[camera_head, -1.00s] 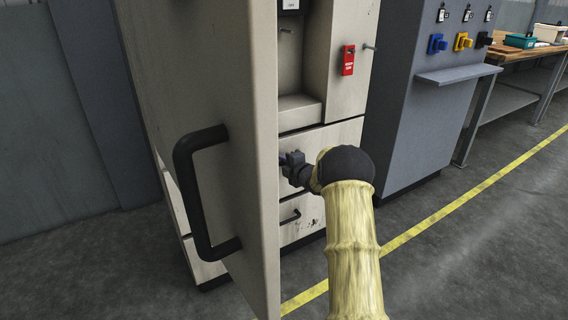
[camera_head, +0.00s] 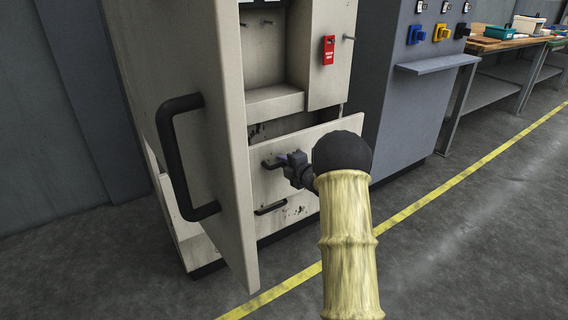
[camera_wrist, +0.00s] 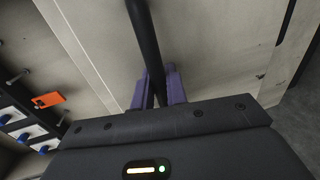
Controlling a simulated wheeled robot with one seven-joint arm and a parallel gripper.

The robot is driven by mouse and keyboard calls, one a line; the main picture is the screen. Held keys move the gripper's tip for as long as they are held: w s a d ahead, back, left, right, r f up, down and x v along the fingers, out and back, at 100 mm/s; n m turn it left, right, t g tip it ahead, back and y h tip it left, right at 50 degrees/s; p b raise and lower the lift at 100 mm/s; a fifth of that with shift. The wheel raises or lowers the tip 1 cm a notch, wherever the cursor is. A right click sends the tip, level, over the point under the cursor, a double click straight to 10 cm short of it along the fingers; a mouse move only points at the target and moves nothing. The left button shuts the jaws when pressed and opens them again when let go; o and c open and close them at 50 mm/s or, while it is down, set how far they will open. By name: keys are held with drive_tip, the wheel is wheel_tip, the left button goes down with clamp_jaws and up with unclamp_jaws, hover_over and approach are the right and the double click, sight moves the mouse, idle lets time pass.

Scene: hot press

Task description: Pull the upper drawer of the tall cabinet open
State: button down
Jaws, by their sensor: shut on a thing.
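The tall cabinet (camera_head: 228,150) is beige, with its door (camera_head: 178,90) swung open toward me on the left. Its upper drawer (camera_head: 325,132) stands partly pulled out, and a dark gap shows above its front panel. My gripper (camera_head: 283,160) is at the drawer front, shut on the dark bar handle (camera_head: 270,165). In the wrist view, the purple fingers (camera_wrist: 160,88) close on both sides of the black handle bar (camera_wrist: 146,40). My arm hides the right part of the drawer front.
A lower drawer with a dark handle (camera_head: 270,207) sits below. The open door's large black handle (camera_head: 172,160) juts out at left. A red tag (camera_head: 328,50) hangs above. A grey panel cabinet (camera_head: 405,110) stands at right; the floor in front is free.

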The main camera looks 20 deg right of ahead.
drive_tip(key=c, duration=1.8)
unclamp_jaws()
drive_tip(key=shift+d, duration=0.25)
drive_tip(key=shift+o, duration=0.3)
drive_tip(key=shift+w+a, duration=0.2)
drive_tip(key=shift+w, duration=0.1)
drive_tip(key=shift+s+a, duration=0.1)
drive_tip(key=shift+a, duration=0.1)
drive_tip(key=p+v, duration=0.4)
drive_tip(key=v, duration=1.3)
drive_tip(key=shift+d, duration=0.2)
drive_tip(key=shift+r, duration=0.1)
